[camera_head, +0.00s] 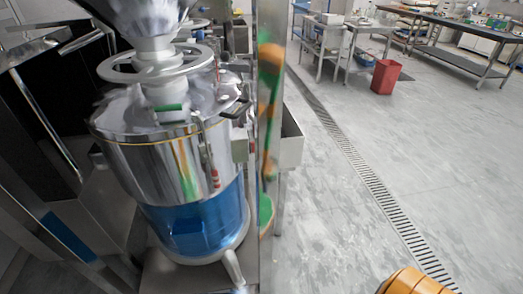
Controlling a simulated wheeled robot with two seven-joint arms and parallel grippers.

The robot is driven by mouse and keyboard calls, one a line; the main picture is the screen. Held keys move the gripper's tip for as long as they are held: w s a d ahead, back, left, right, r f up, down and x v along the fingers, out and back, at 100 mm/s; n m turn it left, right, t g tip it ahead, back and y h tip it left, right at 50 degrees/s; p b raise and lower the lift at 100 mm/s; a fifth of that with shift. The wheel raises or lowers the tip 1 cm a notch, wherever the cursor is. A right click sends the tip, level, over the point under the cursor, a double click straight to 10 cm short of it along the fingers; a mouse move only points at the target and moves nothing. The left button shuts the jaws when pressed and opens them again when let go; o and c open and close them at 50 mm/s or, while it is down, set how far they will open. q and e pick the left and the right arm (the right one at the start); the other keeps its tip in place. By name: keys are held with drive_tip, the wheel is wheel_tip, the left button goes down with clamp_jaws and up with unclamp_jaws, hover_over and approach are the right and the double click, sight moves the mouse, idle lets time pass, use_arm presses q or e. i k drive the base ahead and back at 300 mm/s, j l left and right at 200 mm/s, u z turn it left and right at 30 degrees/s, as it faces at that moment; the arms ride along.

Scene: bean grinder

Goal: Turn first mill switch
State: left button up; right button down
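A large steel machine, which looks like a mill (155,150), stands at the left. It has a shiny drum, a blue lower part (200,226), a ring-shaped wheel (112,70) around its neck and a funnel-like top cut off by the frame edge. A small green patch (172,107) sits on the front of its lid. A grey box (291,140) is at its right, beside a post. I cannot tell which part is the switch. Neither of my grippers is in view.
A vertical metal post (270,200) stands right of the machine, with blurred orange and green shapes along it. Dark frames and bars crowd the left. An orange rounded object (408,282) shows at the bottom edge. The floor at right is free, with a drain grate (375,190) and a red bin (385,76).

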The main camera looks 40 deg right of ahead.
sight(252, 149)
drive_tip(key=z, duration=1.05)
drive_tip(key=i+l+u, duration=0.2)
drive_tip(key=i+l, duration=0.05)
drive_tip(key=l, duration=0.05)
